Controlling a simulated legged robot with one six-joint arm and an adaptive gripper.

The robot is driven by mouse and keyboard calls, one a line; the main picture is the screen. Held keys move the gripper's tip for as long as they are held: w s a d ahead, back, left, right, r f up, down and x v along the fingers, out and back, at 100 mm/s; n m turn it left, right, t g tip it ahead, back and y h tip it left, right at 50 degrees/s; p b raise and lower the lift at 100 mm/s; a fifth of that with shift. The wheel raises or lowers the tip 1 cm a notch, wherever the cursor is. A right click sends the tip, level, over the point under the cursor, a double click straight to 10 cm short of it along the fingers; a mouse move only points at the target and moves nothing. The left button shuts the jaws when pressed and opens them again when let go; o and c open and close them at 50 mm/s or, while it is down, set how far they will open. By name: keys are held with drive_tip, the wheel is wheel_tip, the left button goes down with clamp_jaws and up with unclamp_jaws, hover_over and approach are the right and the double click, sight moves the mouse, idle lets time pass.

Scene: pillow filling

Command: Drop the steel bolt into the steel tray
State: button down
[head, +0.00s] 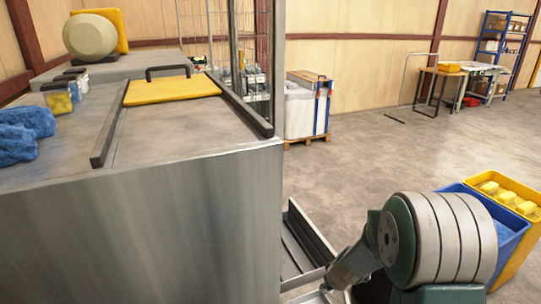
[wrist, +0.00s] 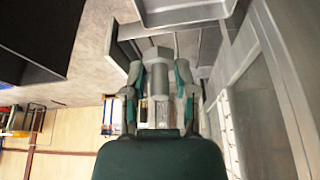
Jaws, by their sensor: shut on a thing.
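In the wrist view my gripper (wrist: 158,84) is shut on the steel bolt (wrist: 158,54), its two green and grey fingers on either side of the shank. The bolt's hex head points away from the palm. A grey steel tray (wrist: 185,14) with a raised rim shows at the top of the wrist view, beyond the bolt and apart from it. In the head view only my arm shows at the lower right; the gripper and bolt are hidden there. A grey rimmed metal piece (head: 308,243) stands beside the machine; I cannot tell if it is the same tray.
A large steel cabinet (head: 140,235) fills the left, with a yellow hatch (head: 172,89) and blue stuffing (head: 28,123) on top. Blue (head: 510,242) and yellow (head: 522,196) bins stand at the right near my arm. Open floor (head: 370,155) lies behind.

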drive_tip(key=shift+s+a+r+n+y, duration=0.2)
drive_tip(key=shift+r+n+y, duration=0.3)
drive_tip(key=shift+n, duration=0.5)
drive_tip(key=f+n, duration=0.1)
drive_tip(key=a+f+n, duration=0.1)
drive_tip(key=f, duration=0.1)
drive_tip(key=shift+g, duration=0.4)
drive_tip(key=shift+a+f, duration=0.3)
drive_tip(key=shift+f, duration=0.55)
